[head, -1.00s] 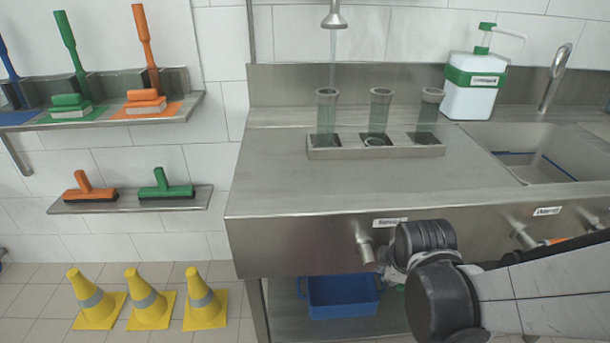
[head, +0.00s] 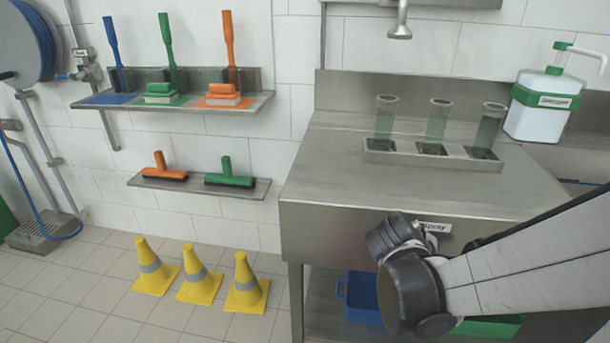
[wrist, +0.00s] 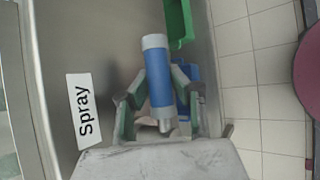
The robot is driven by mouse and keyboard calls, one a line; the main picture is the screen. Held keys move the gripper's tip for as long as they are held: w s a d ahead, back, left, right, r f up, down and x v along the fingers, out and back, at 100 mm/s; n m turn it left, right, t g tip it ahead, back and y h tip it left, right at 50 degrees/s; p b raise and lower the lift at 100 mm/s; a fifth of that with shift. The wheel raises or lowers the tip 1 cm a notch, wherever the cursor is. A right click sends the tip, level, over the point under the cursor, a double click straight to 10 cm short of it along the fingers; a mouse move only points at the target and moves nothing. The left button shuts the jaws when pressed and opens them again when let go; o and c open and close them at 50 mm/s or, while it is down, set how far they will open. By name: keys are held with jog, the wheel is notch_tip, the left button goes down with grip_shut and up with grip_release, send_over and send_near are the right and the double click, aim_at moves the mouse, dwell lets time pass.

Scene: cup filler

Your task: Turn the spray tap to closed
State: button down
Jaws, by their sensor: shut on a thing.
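The spray tap (wrist: 155,62) has a blue handle with silver ends and shows in the middle of the wrist view. My gripper (wrist: 160,98) has one finger on each side of the handle and is shut on it. The "Spray" label (wrist: 84,110) is on the steel panel left of the tap.
Several clear tubes, one of them the left tube (head: 385,116), stand in a steel holder (head: 425,163) on the counter. A blue bin (head: 362,292) and a green bin (head: 488,328) sit below. Yellow cones (head: 199,285) stand on the floor at left.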

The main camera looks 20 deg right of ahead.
dwell(0.4)
jog(key=c, duration=1.5)
grip_release()
jog(key=shift+v, duration=6.05)
